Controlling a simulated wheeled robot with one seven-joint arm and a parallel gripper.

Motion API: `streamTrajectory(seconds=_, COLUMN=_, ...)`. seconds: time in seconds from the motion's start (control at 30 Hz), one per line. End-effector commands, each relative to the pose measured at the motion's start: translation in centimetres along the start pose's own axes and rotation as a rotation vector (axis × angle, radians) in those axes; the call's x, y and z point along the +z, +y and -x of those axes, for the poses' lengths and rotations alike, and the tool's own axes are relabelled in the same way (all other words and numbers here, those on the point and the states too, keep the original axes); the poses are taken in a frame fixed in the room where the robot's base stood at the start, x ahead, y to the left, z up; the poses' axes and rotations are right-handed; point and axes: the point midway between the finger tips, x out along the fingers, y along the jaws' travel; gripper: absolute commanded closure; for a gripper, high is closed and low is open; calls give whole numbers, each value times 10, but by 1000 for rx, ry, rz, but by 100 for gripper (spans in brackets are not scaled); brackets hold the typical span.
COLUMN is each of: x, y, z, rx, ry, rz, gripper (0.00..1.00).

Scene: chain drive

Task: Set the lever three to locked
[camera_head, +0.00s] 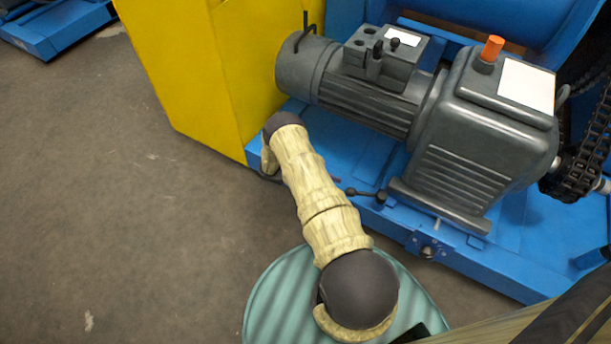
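A small dark lever with a ball end (351,191) sticks out to the left from a pivot at the front edge of the blue machine base, beside the motor's foot. A thin, bent black handle (304,34) stands at the far left end of the grey motor. No labels show, so I cannot tell which one is lever three or what its setting is. My arm, in a cream sleeve with dark joints, reaches up from the bottom and bends down in front of the blue base. My gripper is not visible; the bent end of the arm hides that area.
The grey motor and gearbox (468,165) fill the upper right, with an orange cap (492,49) on top. A chain (578,172) hangs at the right edge. A yellow cabinet (205,75) stands left of the motor. The grey floor (100,200) at left is clear.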

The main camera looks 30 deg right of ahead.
Motion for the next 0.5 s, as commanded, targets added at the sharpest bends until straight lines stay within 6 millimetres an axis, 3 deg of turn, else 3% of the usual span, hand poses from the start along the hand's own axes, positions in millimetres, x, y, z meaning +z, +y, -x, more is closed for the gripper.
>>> streamTrajectory(seconds=0.5, x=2, y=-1, z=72, rx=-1, ry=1, rz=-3, gripper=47)
